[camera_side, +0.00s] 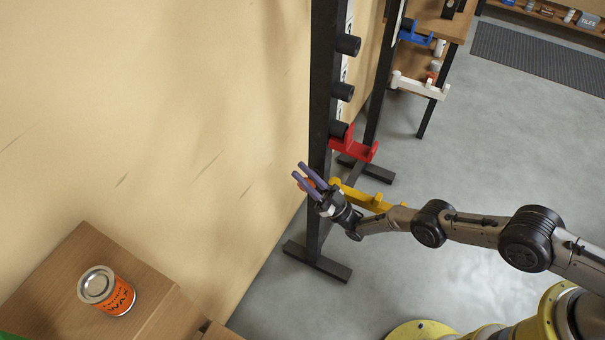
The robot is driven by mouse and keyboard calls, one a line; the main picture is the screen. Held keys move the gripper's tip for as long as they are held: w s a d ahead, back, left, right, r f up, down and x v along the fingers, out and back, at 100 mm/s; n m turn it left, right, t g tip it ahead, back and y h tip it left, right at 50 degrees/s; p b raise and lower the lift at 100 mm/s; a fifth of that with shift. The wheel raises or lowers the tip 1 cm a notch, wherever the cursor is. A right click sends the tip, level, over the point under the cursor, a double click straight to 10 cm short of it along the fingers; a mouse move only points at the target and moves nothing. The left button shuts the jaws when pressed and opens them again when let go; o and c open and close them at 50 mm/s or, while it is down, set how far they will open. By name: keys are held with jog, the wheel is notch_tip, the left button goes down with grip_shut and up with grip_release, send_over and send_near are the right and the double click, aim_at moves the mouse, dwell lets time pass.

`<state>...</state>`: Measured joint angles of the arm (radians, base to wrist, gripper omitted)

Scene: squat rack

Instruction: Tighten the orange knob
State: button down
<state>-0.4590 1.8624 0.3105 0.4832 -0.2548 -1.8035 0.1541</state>
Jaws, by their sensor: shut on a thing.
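The orange knob (309,184) shows as a small patch of orange between the fingers of my gripper, at the black rack upright (322,100). My gripper (301,171) has purple fingers and is shut on the knob, one finger on each side of it. Most of the knob is hidden by the fingers, so its turn angle cannot be told. A yellow bracket (370,201) sits on the upright just right of my gripper, and a red bracket (357,146) is above it.
Several black pegs (343,92) stick out of the upright. A second upright with blue (414,35) and white (420,86) brackets stands behind. A wax can (105,290) is on a wooden box at lower left. The tan wall is close on the left; grey floor is open on the right.

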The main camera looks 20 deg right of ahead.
aim_at(314, 186)
jog(key=shift+s+r, duration=0.1)
dwell(0.4)
jog(key=c, duration=0.7)
grip_release()
jog(key=shift+d, duration=0.1)
jog(key=shift+v, duration=3.75)
